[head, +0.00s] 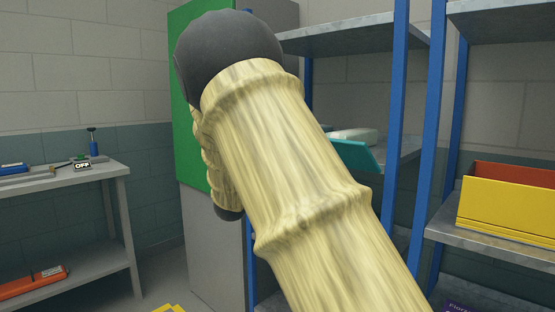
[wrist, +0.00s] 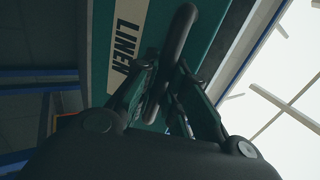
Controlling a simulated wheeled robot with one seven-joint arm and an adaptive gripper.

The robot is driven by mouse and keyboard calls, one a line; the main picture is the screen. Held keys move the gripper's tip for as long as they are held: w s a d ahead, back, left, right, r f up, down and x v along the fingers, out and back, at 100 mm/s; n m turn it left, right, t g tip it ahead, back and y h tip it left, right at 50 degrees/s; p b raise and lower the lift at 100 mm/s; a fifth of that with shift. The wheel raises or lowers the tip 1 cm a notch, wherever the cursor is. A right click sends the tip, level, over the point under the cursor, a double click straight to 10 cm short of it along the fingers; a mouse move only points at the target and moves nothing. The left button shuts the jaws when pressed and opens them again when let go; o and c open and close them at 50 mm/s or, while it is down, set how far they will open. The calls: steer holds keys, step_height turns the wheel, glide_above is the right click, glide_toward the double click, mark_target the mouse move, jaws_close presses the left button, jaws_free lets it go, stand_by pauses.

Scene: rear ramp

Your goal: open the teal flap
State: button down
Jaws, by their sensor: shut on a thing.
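The teal flap (wrist: 175,20) fills the upper middle of the wrist view. It bears a pale label (wrist: 125,42) reading LINEN and a dark bar handle (wrist: 180,32). My gripper (wrist: 165,78) is shut on this handle, with its fingers on either side of the bar. In the head view my arm hides the gripper and the handle. A teal panel (head: 358,155) shows there just right of my arm, at a shelf; I cannot tell whether it is the same flap.
Blue-post shelving (head: 433,120) stands at the right, with a yellow bin (head: 505,210) on a shelf. A grey workbench (head: 75,180) with an OFF sign (head: 82,166) is at the left. A cabinet with a green panel (head: 187,110) stands behind my arm.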

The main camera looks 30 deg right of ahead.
step_height(320, 180, down, 7)
steer(key=b, duration=0.7)
steer(key=shift+s+a+r, duration=0.1)
steer(key=c, duration=1.5)
jaws_free()
steer(key=shift+o, duration=0.2)
steer(key=v, duration=1.2)
